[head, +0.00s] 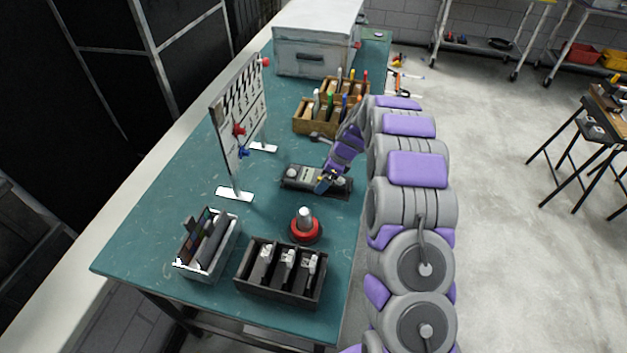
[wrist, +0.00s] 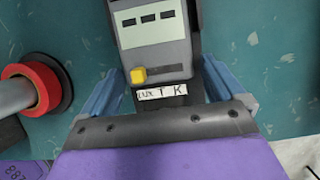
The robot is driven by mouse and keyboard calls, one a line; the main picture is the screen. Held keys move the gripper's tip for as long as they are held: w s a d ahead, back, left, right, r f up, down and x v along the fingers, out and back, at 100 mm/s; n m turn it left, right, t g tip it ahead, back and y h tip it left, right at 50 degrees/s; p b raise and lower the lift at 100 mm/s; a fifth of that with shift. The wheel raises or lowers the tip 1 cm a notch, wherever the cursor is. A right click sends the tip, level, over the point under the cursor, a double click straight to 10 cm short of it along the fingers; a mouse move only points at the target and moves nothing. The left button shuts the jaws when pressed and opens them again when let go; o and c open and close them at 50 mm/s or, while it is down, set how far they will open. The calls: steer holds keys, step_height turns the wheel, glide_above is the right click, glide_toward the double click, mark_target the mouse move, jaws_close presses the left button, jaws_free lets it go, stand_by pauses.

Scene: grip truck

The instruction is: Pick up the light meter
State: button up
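The light meter (head: 305,177) is a grey device lying on a dark flat base (head: 341,192) near the right edge of the green table. In the wrist view the meter (wrist: 152,35) shows dark display windows, a yellow button and a white label reading roughly "LUX T K". My gripper (head: 326,181) is low over the meter's near right end. In the wrist view the two blue fingers of my gripper (wrist: 165,80) stand apart on either side of the meter's lower end. Gaps show beside the meter, so they look open. The fingertips' height against the meter is hard to tell.
A red tape roll around a grey post (head: 305,228) stands close by, also in the wrist view (wrist: 38,88). A black divided tray (head: 281,290), a grey bin (head: 207,262), a standing white board (head: 238,115), a wooden tool caddy (head: 318,122) and a white case (head: 305,52) surround it.

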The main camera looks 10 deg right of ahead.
steer(key=shift+d, duration=0.2)
steer(key=shift+c, duration=1.4)
steer(key=shift+a, duration=0.25)
steer(key=c, duration=0.8)
steer(key=shift+o, duration=0.2)
